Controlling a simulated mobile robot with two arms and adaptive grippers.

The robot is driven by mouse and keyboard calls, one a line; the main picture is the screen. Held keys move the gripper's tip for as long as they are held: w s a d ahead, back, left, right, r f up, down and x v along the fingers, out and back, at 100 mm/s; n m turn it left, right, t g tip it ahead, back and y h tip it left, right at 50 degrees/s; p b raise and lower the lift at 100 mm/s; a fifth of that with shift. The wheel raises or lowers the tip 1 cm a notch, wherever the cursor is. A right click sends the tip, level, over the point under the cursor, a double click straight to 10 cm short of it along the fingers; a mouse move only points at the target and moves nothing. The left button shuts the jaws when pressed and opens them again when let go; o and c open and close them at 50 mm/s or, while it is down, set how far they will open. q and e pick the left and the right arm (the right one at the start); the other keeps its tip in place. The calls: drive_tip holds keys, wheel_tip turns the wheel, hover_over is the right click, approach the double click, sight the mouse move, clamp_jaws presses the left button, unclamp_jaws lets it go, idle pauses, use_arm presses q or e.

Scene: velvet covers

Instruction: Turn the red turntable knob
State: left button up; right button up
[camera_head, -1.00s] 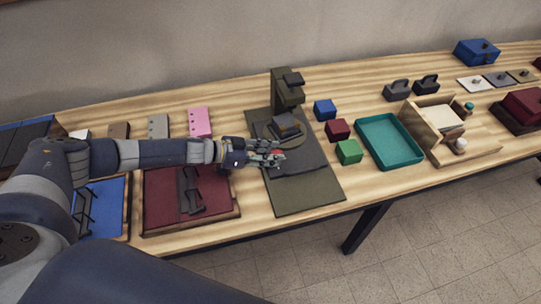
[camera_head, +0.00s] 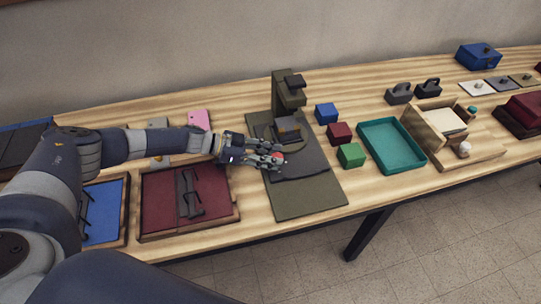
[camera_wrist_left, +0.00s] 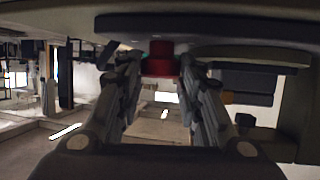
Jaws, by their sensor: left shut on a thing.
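The red turntable knob (camera_wrist_left: 160,62) sits between the two fingers of my left gripper (camera_wrist_left: 162,78) in the left wrist view, under the rim of the dark turntable (camera_wrist_left: 215,27). In the head view the left gripper (camera_head: 275,160) is shut on the red knob (camera_head: 280,161) at the left front edge of the dark grey turntable disc (camera_head: 308,160). A small dark block with a tan side (camera_head: 287,129) sits on the back of the disc. The fingers partly hide the knob. My right gripper is not in view.
An olive post (camera_head: 282,100) stands behind the disc on an olive base (camera_head: 312,200). Blue, red and green cubes (camera_head: 350,155) and a teal tray (camera_head: 420,163) lie to the right. A dark red panel (camera_head: 160,205) with a handle lies left, below my arm.

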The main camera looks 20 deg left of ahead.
use_arm(q)
drive_tip(key=o, duration=1.1)
drive_tip(key=shift+d, duration=0.15)
drive_tip(key=shift+c, duration=0.2)
drive_tip(key=v, duration=1.2)
